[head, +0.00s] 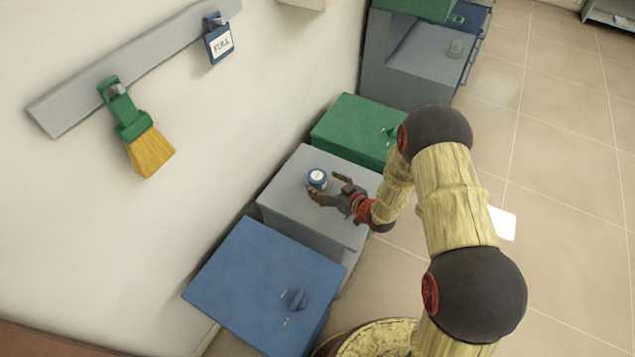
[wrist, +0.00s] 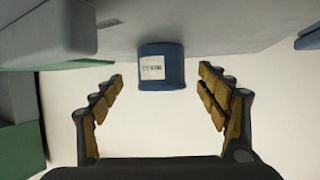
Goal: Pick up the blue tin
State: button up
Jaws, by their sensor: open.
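The blue tin (head: 317,178) stands on the grey furnace's top (head: 290,205) in the head view, with a pale lid facing up. In the wrist view the blue tin (wrist: 162,66) shows a white label with dark lettering, and the picture is upside down. My gripper (head: 325,188) reaches in from the right, low over the grey top, with the tin just ahead of its fingers. In the wrist view my gripper (wrist: 161,85) has its fingers spread wide, one on each side of the tin's line. It is open and empty. No contact with the tin shows.
A blue furnace (head: 250,280) stands in front of the grey one and a green furnace (head: 350,125) behind it. The wall is close on the left, with a rail (head: 140,65) holding a brush (head: 140,140) and a blue tag (head: 218,40). Tiled floor (head: 560,150) is open at right.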

aim_at(317, 180)
jog(key=b+x, duration=0.1)
jog(key=x, duration=0.3)
jog(key=shift+a+f+b, duration=0.15)
jog(key=shift+b, duration=0.2)
jog(key=shift+c, duration=1.1)
jog(key=c, duration=1.1)
